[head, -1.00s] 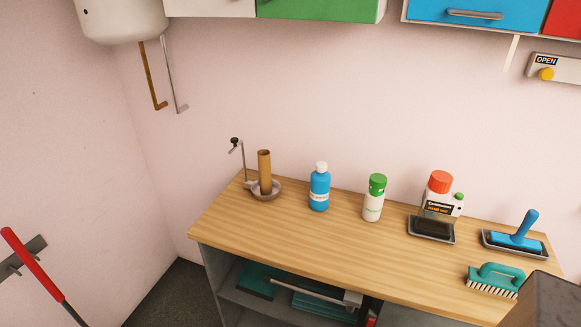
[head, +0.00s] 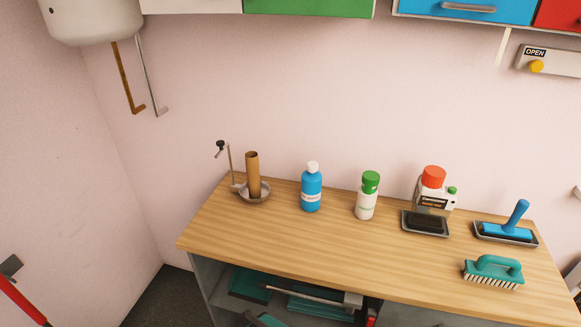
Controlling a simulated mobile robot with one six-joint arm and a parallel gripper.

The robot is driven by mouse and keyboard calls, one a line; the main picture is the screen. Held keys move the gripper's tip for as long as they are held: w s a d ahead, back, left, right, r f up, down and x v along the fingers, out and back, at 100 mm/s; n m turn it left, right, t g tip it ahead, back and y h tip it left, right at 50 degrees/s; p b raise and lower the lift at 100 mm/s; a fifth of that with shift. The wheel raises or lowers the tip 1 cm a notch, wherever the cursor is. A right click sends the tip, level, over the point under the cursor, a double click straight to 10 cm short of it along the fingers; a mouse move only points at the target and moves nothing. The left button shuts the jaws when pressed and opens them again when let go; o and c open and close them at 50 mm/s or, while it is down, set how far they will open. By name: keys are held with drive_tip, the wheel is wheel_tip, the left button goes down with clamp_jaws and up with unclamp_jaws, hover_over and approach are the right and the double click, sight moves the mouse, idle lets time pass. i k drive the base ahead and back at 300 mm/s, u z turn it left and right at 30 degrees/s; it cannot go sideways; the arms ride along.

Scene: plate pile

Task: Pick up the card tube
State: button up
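The card tube (head: 252,172) is a brown cylinder standing upright at the left end of the wooden worktop. Its lower end is inside a shallow grey-brown dish (head: 265,197), so its foot is partly hidden by the rim. A thin metal upright with a black knob (head: 220,145) stands close to the left of the tube and dish. My gripper is not in view.
On the wooden worktop (head: 330,245) stand a blue bottle (head: 311,192), a green-capped white bottle (head: 366,202), a red-topped dispenser (head: 433,185), a dark pad in a tray (head: 425,223), a blue-handled tool (head: 510,225) and a teal brush (head: 494,270). The front left worktop is clear.

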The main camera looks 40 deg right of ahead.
sight(252, 157)
drive_tip(key=z, duration=0.7)
drive_tip(key=k, duration=1)
drive_tip(key=u, duration=0.05)
drive_tip(key=i, duration=0.9)
drive_tip(key=z, duration=0.05)
